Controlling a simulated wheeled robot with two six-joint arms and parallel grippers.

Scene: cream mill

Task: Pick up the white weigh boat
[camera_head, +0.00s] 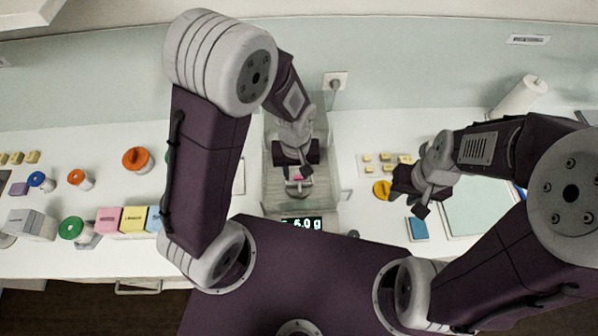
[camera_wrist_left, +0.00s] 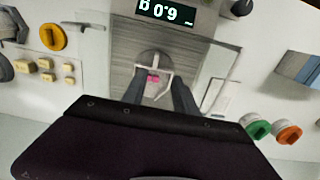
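The white weigh boat (camera_wrist_left: 152,64) is small, holds something pink, and sits on the pan of the balance (camera_wrist_left: 125,50). In the head view only a bit of its pink content (camera_head: 297,178) shows below my left gripper (camera_head: 296,172). In the wrist view my left gripper (camera_wrist_left: 160,82) points at the boat, its two dark fingers apart, one on each side of its near part. I cannot tell whether they touch it.
Clear shield walls (camera_head: 333,165) stand close around my left gripper. Several coloured boxes (camera_head: 108,219) and lidded jars (camera_head: 137,160) stand to the left. Small yellow blocks (camera_head: 386,158), a yellow round piece (camera_head: 382,189) and a blue box (camera_head: 417,229) lie to the right.

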